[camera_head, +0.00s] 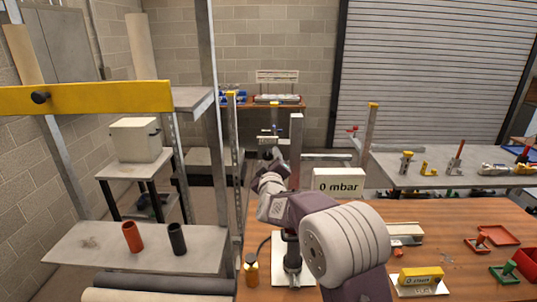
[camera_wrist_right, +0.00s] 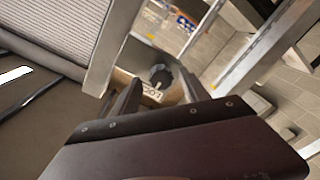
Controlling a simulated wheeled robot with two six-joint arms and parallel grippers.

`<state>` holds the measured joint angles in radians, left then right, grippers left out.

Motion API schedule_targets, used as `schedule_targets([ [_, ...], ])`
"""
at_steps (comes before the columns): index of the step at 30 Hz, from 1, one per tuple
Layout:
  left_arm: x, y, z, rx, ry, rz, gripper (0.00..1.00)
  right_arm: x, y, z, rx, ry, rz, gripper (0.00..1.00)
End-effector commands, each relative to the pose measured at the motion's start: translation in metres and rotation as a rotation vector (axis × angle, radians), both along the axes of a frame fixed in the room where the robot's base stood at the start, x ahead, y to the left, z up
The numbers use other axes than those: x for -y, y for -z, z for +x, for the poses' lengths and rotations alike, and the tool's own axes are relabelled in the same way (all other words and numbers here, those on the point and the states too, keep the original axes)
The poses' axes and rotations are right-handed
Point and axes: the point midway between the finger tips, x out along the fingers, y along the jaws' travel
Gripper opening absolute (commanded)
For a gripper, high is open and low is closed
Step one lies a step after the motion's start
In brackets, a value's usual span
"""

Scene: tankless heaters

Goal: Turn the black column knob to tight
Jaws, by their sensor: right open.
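A grey upright column (camera_head: 296,140) rises from a white base plate (camera_head: 293,272) on the wooden table. A dark round knob (camera_wrist_right: 160,76) shows in the right wrist view, ahead of the fingers, with a partly readable pale label (camera_wrist_right: 151,92) by it. The knob is not clear in the head view, where my right arm covers part of the column. My right gripper (camera_wrist_right: 155,95) is open, with nothing seen between its fingers; its fingertips lie in front of the knob, and contact cannot be told. My left gripper is out of view.
A "0 mbar" display (camera_head: 339,185) stands right of the column. Red (camera_head: 132,237) and black cups (camera_head: 177,239) stand on a grey shelf.

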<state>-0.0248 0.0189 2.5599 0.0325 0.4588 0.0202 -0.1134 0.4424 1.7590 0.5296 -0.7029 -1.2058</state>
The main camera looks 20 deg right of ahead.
Motion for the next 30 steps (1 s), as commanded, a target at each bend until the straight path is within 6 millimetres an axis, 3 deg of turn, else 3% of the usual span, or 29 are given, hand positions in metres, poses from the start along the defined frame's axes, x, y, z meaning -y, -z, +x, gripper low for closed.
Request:
schedule_targets([
  [4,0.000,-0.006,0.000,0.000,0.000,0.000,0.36,0.003,-0.001,0.014,0.000,0.000,0.001,0.53],
  [12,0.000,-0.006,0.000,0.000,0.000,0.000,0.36,0.004,0.001,0.017,0.000,-0.001,0.001,0.53],
  [18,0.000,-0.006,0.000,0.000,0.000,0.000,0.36,0.003,0.000,0.017,0.000,-0.001,0.001,0.00],
  [30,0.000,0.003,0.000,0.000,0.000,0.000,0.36,0.003,0.002,0.016,0.022,-0.001,0.072,0.00],
])
